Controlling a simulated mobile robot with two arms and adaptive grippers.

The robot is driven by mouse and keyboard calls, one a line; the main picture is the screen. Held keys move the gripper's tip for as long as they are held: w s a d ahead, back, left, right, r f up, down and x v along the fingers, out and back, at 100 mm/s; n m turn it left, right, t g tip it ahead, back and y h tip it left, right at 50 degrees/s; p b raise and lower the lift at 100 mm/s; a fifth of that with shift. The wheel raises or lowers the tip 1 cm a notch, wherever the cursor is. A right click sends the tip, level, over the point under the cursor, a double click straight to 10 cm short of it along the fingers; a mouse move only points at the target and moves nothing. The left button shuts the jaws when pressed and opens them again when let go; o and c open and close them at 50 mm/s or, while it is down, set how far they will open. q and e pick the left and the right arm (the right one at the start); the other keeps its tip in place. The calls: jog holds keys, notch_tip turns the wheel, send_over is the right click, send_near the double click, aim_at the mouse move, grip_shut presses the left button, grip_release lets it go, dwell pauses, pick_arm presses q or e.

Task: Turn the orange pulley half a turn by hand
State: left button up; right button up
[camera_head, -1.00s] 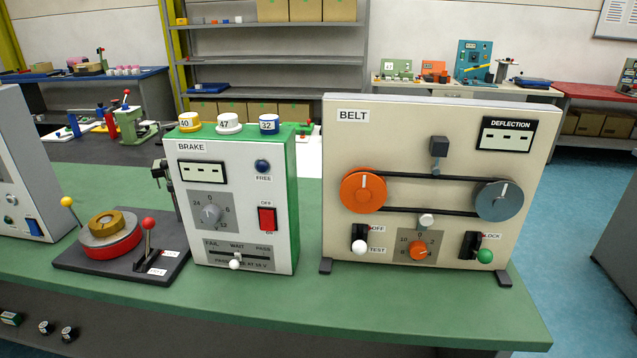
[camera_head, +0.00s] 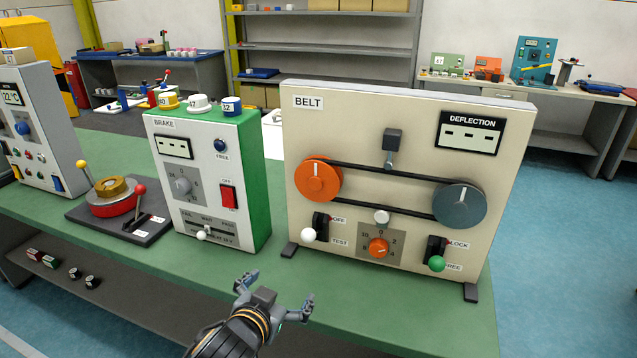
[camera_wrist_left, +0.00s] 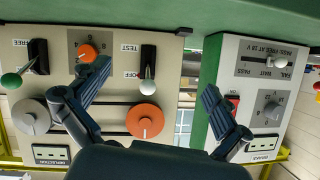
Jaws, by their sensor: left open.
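The orange pulley (camera_head: 320,185) is at the left end of the belt on the cream BELT panel (camera_head: 300,130). Its white mark points roughly up. A black belt joins it to the grey pulley (camera_head: 460,204) on the right. My left gripper (camera_head: 275,294) is low in front of the panel, its fingers spread and empty, below and apart from the orange pulley. In the left wrist view, which is upside down, the orange pulley (camera_wrist_left: 145,121) shows between the open fingers (camera_wrist_left: 148,92), uncovered. My right gripper is not in view.
Below the belt are a white-tipped OFF/TEST lever (camera_head: 308,235), an orange dial (camera_head: 379,247) and a green-tipped LOCK/FREE lever (camera_head: 436,263). The BRAKE box (camera_head: 255,180) stands close to the left. The green bench (camera_head: 400,318) in front of the panel is clear.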

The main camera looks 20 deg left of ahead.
aim_at(316, 184)
pick_arm(q)
jog(key=w+d+r+m+t+h, duration=0.1)
jog(key=w+r+t, duration=0.15)
jog(key=r, duration=0.45)
jog(key=w+r+t, duration=0.2)
jog(key=w+r, duration=0.1)
jog(key=r, duration=0.4)
jog(key=w+p, duration=0.1)
jog(key=w, duration=0.5)
jog(key=w+p, duration=0.1)
jog(key=w, duration=0.4)
jog(key=shift+w+d+f, duration=0.15)
jog(key=shift+w+d, duration=0.05)
jog(key=shift+w, duration=0.15)
jog(key=shift+w+f, duration=0.1)
jog(key=shift+w, duration=0.5)
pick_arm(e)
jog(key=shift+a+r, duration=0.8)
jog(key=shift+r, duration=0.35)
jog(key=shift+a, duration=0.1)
pick_arm(q)
jog(key=shift+c, duration=0.6)
jog(key=c, duration=0.7)
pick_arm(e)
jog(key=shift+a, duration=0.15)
